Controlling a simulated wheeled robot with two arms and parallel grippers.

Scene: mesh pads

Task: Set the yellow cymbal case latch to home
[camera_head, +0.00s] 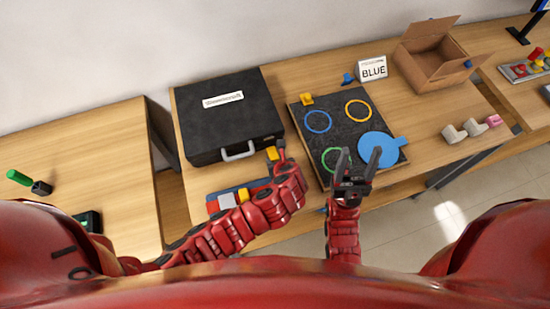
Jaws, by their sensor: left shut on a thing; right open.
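The black case (225,118) lies closed on the middle table, with a white label (223,99) on its lid and a grey handle (238,152) on its front. A small yellow piece (272,153), which looks like the case latch, is at the right end of the case front. My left gripper (279,151) is shut on it; the fingers are small and partly hidden, so the exact latch position cannot be told. My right gripper (358,160) is open and empty, its fingers pointing up over the lower edge of the dark board (345,122).
A sign reading BLUE (373,69) and an open carton (432,60) stand behind. A tray with blocks (227,199) lies below the case.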

